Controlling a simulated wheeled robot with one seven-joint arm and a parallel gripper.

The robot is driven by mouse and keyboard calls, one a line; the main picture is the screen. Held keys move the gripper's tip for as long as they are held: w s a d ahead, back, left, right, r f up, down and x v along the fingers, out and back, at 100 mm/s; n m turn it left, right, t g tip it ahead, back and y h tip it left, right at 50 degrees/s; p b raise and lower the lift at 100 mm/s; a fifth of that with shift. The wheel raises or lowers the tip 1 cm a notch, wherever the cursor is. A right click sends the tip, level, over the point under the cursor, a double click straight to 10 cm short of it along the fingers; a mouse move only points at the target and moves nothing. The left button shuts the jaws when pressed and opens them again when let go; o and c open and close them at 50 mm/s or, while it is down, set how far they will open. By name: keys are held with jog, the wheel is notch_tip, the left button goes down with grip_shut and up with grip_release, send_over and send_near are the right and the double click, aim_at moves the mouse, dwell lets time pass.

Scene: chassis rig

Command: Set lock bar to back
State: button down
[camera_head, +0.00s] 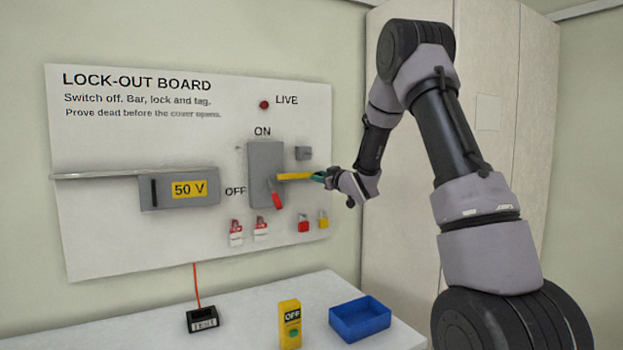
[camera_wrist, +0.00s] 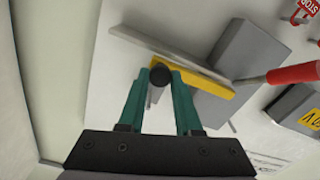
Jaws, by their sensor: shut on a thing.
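The yellow lock bar (camera_head: 294,176) lies level across the right side of the grey switch box (camera_head: 262,160) on the lock-out board. My gripper (camera_head: 322,177) is at the bar's right end, shut on it. In the wrist view the green fingers (camera_wrist: 172,88) close about a dark round knob (camera_wrist: 158,75) at the end of the yellow bar (camera_wrist: 205,83). The red switch handle (camera_head: 276,195) on the box points down, toward the OFF label. Part of the bar's grip is hidden by my fingers.
Two red-and-white tags (camera_head: 236,232), a red padlock (camera_head: 303,223) and a yellow padlock (camera_head: 323,219) hang below the switch. A 50 V cover (camera_head: 180,188) is at left. The table holds a yellow tester (camera_head: 290,323) and a blue bin (camera_head: 360,318).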

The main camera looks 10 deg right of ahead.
jog(key=shift+w+d, duration=0.2)
jog(key=shift+d, duration=0.4)
jog(key=shift+w+d, duration=0.2)
jog(key=shift+d, duration=0.4)
jog(key=c, duration=0.6)
grip_release()
jog(key=shift+d, duration=0.1)
jog(key=shift+s, duration=0.1)
jog(key=v, duration=1)
jog(key=shift+s, duration=0.3)
jog(key=shift+d+r, duration=0.1)
jog(key=shift+r, duration=0.05)
